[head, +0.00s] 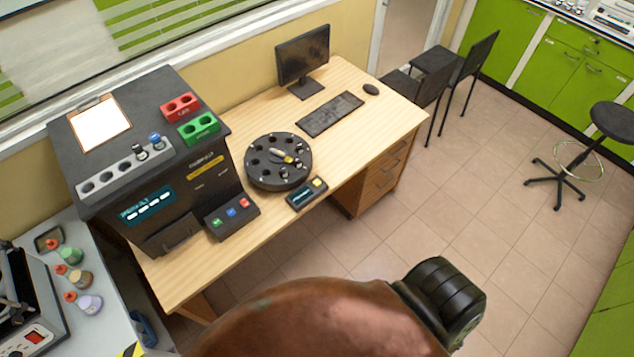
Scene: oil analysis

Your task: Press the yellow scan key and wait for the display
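A small dark scanner box with a teal display (301,196) lies on the wooden desk, in front of the round carousel. A yellow key (318,183) sits at its right end and looks uncovered. The display's text is too small to read. The black round carousel (262,178) has several holes around its rim, a few holding small vials, and a yellow mark near its middle. Neither of my grippers shows in the head view. Nothing is seen touching the yellow key.
A large dark analyser (205,166) stands left of the carousel, with a panel of green, blue and red buttons (232,214) in front. A monitor (303,56), keyboard (331,113) and mouse (371,89) are behind. Bottles (88,302) stand on the left bench.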

